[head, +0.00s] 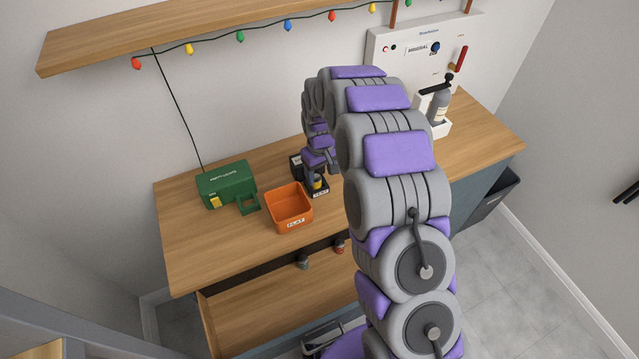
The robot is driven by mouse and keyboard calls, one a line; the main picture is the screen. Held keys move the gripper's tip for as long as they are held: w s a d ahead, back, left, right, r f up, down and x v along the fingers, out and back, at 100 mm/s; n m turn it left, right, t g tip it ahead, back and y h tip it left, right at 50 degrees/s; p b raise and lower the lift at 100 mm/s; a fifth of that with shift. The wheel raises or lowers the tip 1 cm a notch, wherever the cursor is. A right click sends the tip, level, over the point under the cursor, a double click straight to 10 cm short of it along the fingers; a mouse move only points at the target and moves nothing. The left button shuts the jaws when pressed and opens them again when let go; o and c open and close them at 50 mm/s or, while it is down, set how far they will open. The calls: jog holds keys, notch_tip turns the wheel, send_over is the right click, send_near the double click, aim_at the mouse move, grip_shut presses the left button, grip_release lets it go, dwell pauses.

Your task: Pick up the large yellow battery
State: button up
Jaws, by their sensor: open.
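A small, partly hidden object with a yellow band (318,184), which looks like the yellow battery, stands upright in a dark labelled holder (320,193) on the wooden counter. My gripper (317,176) is directly over it, pointing down, with its fingers around or just beside its upper part. The gripper is open. My arm hides part of the holder, and I cannot tell whether the fingers touch the battery.
An orange labelled bin (289,209) and a green case (227,184) stand left of the holder. A white panel (420,48) and a grey bottle (439,106) are at back right. A shelf (150,35) hangs above.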

jog(key=f, duration=0.2)
jog(key=shift+a+f, duration=0.3)
jog(key=shift+a, duration=0.8)
jog(key=shift+c, duration=0.3)
jog(key=shift+d, duration=0.65)
jog(key=c, duration=0.9)
jog(key=shift+a, duration=0.35)
grip_shut()
jog(key=shift+d, duration=0.1)
